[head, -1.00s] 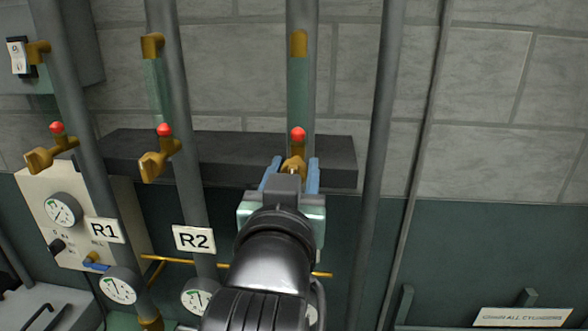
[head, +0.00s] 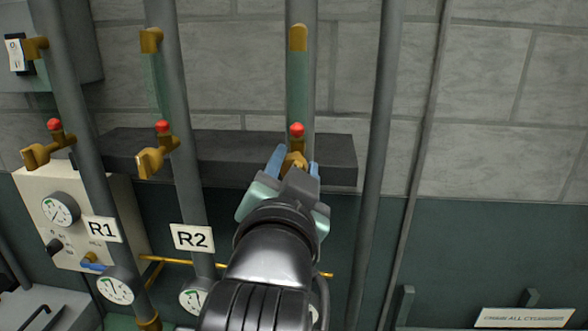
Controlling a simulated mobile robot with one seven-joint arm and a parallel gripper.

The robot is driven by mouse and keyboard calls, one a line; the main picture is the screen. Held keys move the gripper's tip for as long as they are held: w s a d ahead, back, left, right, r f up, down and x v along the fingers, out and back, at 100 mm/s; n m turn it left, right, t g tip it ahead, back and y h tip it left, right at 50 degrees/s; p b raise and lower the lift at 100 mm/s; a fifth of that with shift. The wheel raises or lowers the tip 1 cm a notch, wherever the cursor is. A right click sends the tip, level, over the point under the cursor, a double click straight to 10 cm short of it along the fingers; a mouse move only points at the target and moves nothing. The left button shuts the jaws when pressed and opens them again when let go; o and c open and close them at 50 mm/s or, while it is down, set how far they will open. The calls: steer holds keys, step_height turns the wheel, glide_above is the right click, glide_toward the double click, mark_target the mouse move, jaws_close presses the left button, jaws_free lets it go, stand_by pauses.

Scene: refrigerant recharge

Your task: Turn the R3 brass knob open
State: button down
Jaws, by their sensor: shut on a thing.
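The brass knob (head: 294,161) sits on the third pipe from the left, below a red-tipped brass valve body (head: 297,131). I take it as R3, since it follows R1 and R2; no R3 label shows. My gripper (head: 293,165) has its blue fingers on either side of the knob and is shut on it. The gripper is rolled, with its body tilted in the picture. My arm hides the lower part of this pipe and most of its gauge.
Similar brass knobs stand on the R1 pipe (head: 35,155) and R2 pipe (head: 150,163) to the left. A dark ledge (head: 235,158) runs behind the pipes. A bare grey pipe (head: 376,150) rises close on the right.

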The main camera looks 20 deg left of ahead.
steer(key=m+b, duration=0.1)
steer(key=m, duration=0.5)
steer(key=shift+f+b, duration=0.1)
steer(key=shift+b, duration=0.2)
steer(key=m+b, duration=0.1)
steer(key=m, duration=0.5)
steer(key=shift+d+b, duration=0.1)
steer(key=shift+b, duration=0.25)
steer(key=shift+c, duration=2.3)
jaws_free()
steer(key=shift+w, duration=0.1)
steer(key=shift+f, duration=0.1)
